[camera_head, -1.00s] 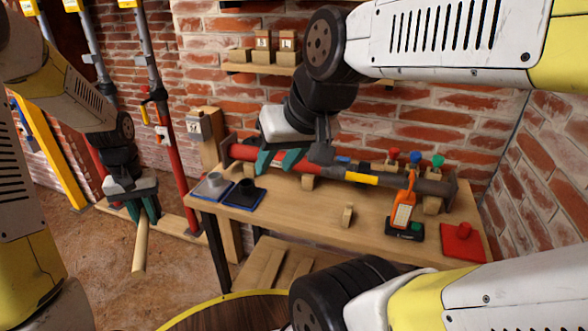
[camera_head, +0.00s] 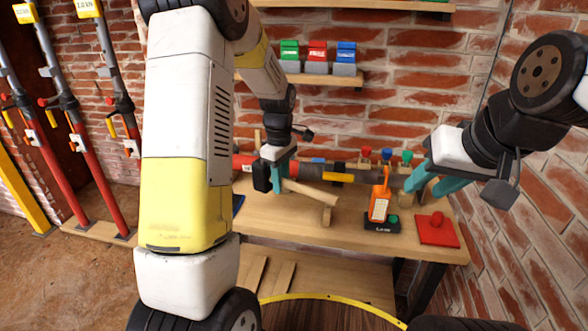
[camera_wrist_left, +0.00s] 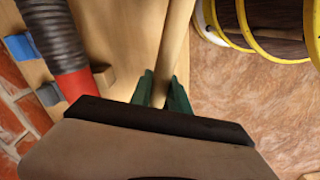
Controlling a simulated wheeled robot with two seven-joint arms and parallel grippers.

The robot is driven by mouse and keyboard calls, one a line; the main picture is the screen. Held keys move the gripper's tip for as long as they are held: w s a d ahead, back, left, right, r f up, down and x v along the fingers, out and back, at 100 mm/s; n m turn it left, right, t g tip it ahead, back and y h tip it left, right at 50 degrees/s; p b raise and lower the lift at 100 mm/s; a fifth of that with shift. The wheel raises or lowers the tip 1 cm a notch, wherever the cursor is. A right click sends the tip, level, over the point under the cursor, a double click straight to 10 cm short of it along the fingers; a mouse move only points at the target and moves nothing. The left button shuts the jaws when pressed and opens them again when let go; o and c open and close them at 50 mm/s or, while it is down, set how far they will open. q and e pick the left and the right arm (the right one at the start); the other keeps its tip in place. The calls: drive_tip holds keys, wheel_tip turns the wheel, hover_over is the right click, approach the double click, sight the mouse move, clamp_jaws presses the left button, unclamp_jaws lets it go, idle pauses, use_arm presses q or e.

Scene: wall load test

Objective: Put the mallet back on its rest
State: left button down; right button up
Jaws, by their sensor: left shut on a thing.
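The mallet has a black head (camera_head: 262,177) and a pale wooden handle (camera_head: 308,192). My left gripper (camera_head: 279,180) is shut on the handle close to the head, above the workbench. The handle slopes down to the right, its far end over or beside a small wooden block (camera_head: 327,214), perhaps the rest; I cannot tell whether they touch. The left wrist view shows the handle (camera_wrist_left: 174,50) between the green fingers (camera_wrist_left: 161,92); the head is hidden there. My right gripper (camera_head: 434,182) is open and empty above the bench's right side.
A red-and-grey pipe (camera_head: 365,177) lies along the back of the workbench (camera_head: 290,222). The bench front between block and edge is clear.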

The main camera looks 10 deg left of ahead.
use_arm(q)
drive_tip(key=n, duration=0.3)
drive_tip(key=w+n, duration=0.1)
drive_tip(key=shift+a+r, duration=0.15)
drive_tip(key=shift+r, duration=0.25)
drive_tip(key=shift+f, duration=3.35)
drive_tip(key=shift+f, duration=0.35)
drive_tip(key=c, duration=1.2)
unclamp_jaws()
drive_tip(key=shift+o, duration=0.4)
drive_tip(key=o, duration=0.6)
drive_tip(key=shift+r, duration=0.1)
